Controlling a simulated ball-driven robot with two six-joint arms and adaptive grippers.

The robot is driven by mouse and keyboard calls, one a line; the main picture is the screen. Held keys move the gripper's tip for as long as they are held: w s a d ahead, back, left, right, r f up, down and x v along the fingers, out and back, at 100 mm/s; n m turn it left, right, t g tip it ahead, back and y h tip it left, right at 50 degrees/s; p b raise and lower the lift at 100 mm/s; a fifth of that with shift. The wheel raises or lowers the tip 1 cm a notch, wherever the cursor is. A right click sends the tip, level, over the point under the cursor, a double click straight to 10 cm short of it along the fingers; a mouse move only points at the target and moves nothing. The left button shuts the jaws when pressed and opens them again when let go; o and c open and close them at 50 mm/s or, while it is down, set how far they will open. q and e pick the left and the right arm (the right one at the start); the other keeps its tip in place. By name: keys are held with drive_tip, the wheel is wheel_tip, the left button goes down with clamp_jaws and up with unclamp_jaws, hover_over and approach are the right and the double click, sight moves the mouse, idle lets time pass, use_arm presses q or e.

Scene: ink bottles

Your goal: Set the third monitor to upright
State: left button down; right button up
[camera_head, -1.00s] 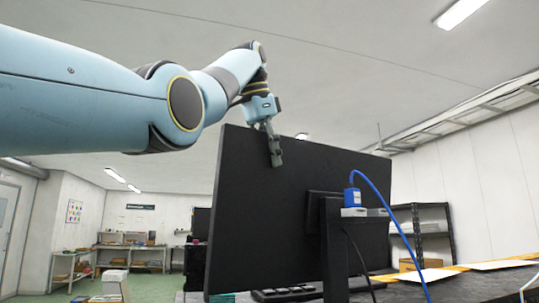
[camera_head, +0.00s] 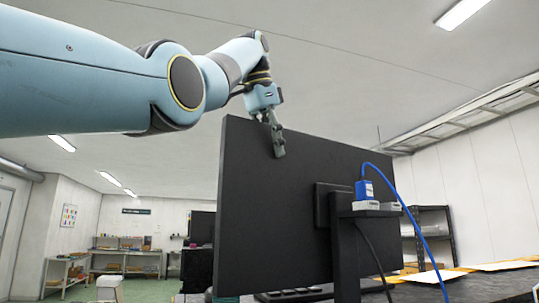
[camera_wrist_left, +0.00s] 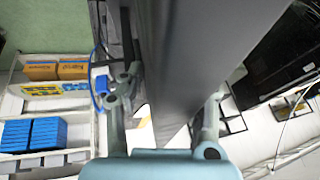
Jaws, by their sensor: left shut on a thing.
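A black monitor (camera_head: 265,215) shows its back in the head view, large and close, with its left edge leaning slightly. A dark stand (camera_head: 345,250) meets the middle of its back. My left gripper (camera_head: 278,140) comes down over the monitor's top edge near the left corner, with one finger against the back. In the left wrist view the monitor's grey panel (camera_wrist_left: 195,50) runs between the two fingers of my left gripper (camera_wrist_left: 165,112), which is shut on it. The monitor's front side is hidden in the head view. My right gripper is not in view.
A blue plug (camera_head: 364,190) with a blue cable sits on a small grey box (camera_head: 368,210) beside the stand. A keyboard (camera_head: 290,295) lies below the monitor. Shelves stand behind at left and right. The wrist view shows blue boxes (camera_wrist_left: 32,135) in a white rack.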

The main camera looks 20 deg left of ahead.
sight(266, 124)
use_arm(q)
drive_tip(key=shift+r, duration=0.2)
drive_tip(key=c, duration=1.2)
unclamp_jaws()
drive_tip(key=shift+a, duration=0.15)
drive_tip(key=shift+o, duration=0.8)
drive_tip(key=shift+w+a+f, duration=0.25)
drive_tip(key=shift+w, duration=0.05)
drive_tip(key=shift+s+d, duration=0.15)
drive_tip(key=shift+d, duration=0.05)
drive_tip(key=shift+r, duration=0.15)
drive_tip(key=shift+s+r, duration=0.15)
drive_tip(key=shift+r, duration=0.2)
drive_tip(key=v, duration=0.6)
drive_tip(key=shift+s+r, duration=0.2)
drive_tip(key=shift+s, duration=0.05)
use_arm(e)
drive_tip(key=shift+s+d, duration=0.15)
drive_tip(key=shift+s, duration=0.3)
